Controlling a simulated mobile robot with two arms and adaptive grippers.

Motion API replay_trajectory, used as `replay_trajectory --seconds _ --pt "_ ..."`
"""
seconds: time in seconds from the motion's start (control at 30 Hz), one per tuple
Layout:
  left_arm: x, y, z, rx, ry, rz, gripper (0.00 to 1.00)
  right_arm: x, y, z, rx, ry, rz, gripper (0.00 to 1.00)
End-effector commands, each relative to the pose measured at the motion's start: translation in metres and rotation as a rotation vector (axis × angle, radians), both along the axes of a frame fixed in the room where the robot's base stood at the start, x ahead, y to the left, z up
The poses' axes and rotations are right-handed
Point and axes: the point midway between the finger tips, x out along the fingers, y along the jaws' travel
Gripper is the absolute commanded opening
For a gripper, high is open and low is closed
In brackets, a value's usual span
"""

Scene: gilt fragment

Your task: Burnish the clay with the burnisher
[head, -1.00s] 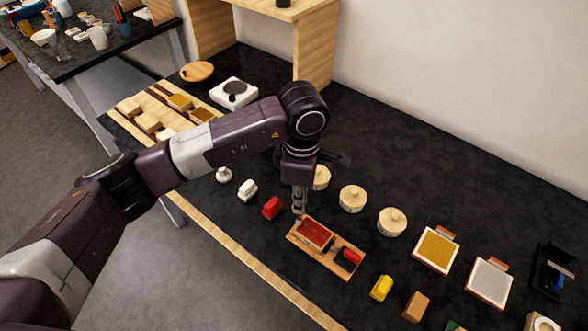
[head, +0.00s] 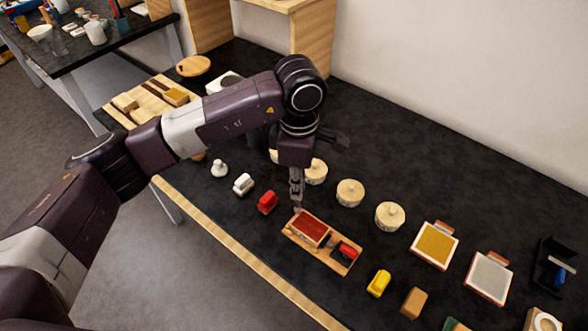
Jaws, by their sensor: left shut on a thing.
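The clay is the flat red surface (head: 308,229) of a small block on a wooden board (head: 326,256) in the middle of the head view. My left gripper (head: 297,196) comes down from above, pointing at the far left corner of the red block. It is shut on a small thin thing, which I take to be the burnisher; the fingers hide most of it. I cannot tell whether its tip touches the clay. A red block with dark parts (head: 347,253) sits at the board's right end. My right gripper is not in view.
Yellow (head: 436,246) and grey (head: 488,275) framed panels lie to the right. Dark table shows bare between them.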

Motion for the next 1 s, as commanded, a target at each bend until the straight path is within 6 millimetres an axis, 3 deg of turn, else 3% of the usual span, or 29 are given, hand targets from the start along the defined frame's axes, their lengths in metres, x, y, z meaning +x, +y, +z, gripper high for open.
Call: replay_trajectory --seconds 0.07,0.17,0.43,0.67,1.0 --pt "0.0 0.001 0.008 0.0 0.002 0.0 0.0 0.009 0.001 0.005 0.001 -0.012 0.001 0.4" --pt "0.002 0.002 0.017 0.0 0.001 0.001 0.0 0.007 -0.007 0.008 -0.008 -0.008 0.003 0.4" --pt "0.004 0.006 0.042 0.001 0.002 0.006 0.0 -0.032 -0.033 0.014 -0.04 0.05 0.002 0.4" --pt "0.005 0.008 0.058 0.0 0.002 0.008 0.0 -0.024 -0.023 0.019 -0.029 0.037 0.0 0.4" --pt "0.005 0.009 0.059 0.0 0.003 0.009 0.0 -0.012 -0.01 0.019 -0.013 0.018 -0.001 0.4"
